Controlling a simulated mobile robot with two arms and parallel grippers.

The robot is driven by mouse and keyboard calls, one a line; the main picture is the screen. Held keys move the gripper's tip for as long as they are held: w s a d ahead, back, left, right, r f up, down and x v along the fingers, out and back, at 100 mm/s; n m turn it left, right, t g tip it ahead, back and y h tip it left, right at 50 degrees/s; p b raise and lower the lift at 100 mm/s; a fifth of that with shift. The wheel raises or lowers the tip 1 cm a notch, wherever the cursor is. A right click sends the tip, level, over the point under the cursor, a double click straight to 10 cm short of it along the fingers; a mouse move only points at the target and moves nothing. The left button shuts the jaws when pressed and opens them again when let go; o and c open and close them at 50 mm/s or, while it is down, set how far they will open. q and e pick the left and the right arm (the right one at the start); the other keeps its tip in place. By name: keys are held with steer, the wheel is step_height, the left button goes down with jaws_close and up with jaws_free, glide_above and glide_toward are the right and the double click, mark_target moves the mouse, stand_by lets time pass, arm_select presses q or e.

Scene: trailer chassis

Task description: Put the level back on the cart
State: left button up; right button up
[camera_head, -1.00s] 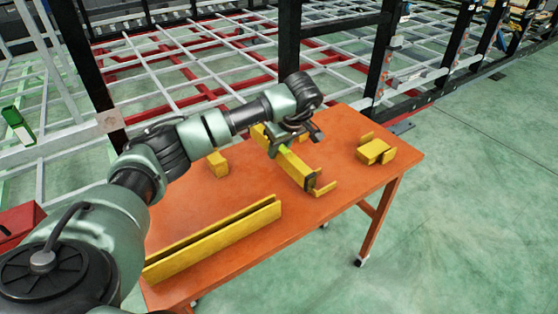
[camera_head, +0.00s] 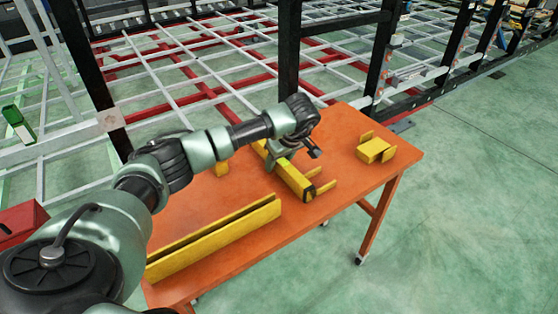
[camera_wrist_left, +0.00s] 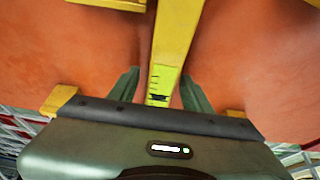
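The level (camera_head: 297,181) is a long yellow bar with a bright green vial section. It lies at cart height among yellow holder pieces on the orange cart (camera_head: 345,135). In the wrist view the level (camera_wrist_left: 176,30) runs between my left gripper's fingers. My left gripper (camera_head: 279,160) is over the level's middle, its fingers (camera_wrist_left: 161,90) straddling the bar. A gap shows beside the left finger, so the gripper looks open around it. The arm hides the level's far end. I cannot tell whether its underside touches the cart. My right gripper is not in view.
A long yellow channel (camera_head: 215,240) lies along the cart's near edge. The black and white trailer frame (camera_head: 289,60) stands behind the cart. Floor at right is clear.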

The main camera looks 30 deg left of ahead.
arm_select(q)
steer(key=b+v, duration=0.1)
steer(key=v, duration=1.1)
steer(key=shift+r, duration=0.15)
